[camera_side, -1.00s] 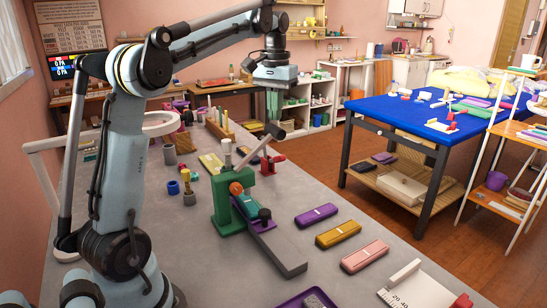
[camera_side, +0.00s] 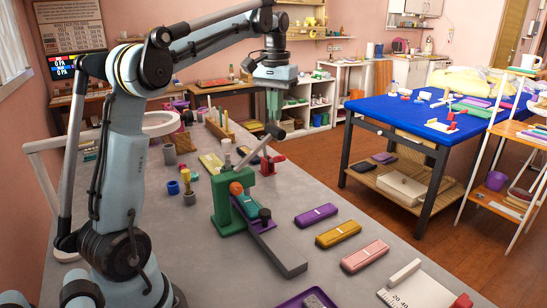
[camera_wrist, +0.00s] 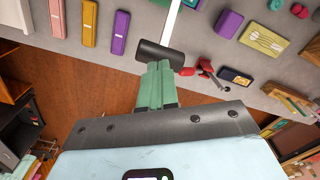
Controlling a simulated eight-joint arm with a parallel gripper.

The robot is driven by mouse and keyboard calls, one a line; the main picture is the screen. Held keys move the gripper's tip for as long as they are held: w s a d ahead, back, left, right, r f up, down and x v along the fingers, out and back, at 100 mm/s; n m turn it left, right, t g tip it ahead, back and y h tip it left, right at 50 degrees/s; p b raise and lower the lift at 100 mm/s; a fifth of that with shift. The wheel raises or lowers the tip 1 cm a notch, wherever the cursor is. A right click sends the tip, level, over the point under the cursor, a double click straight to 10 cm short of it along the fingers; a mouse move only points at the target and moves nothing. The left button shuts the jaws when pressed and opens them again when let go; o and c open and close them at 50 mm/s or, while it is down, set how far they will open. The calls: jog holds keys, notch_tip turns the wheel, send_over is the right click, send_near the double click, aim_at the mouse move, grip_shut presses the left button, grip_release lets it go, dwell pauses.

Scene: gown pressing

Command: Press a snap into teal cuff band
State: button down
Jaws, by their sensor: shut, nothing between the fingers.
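My gripper (camera_side: 274,117) has green fingers that are shut and empty. It points down over the grey table, at the end of the lever handle (camera_side: 275,131) of the green press (camera_side: 228,214). In the wrist view the fingertips (camera_wrist: 158,66) reach the dark handle bar (camera_wrist: 150,48); I cannot tell whether they touch it. The press has an orange knob (camera_side: 236,188) on its side, and a grey slide (camera_side: 283,254) runs out from it toward the camera.
Purple (camera_side: 316,215), mustard (camera_side: 338,233) and pink (camera_side: 365,256) bars lie right of the press. A red clamp-like piece (camera_side: 272,165) stands behind it. Small cups and blocks stand to its left. A blue-topped table (camera_side: 390,112) is farther right, across open floor.

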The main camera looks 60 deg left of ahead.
jog(key=shift+f, duration=0.1)
dwell(0.3)
jog(key=shift+f, duration=0.7)
jog(key=shift+w+f, duration=0.8)
jog(key=shift+f, duration=0.35)
jog(key=shift+w+f, duration=0.3)
jog(key=shift+f, duration=0.35)
jog(key=shift+w+f, duration=0.3)
jog(key=shift+f, duration=0.35)
jog(key=shift+w+f, duration=0.15)
jog(key=shift+f, duration=0.55)
jog(key=shift+w+f, duration=0.1)
jog(key=shift+f, duration=0.55)
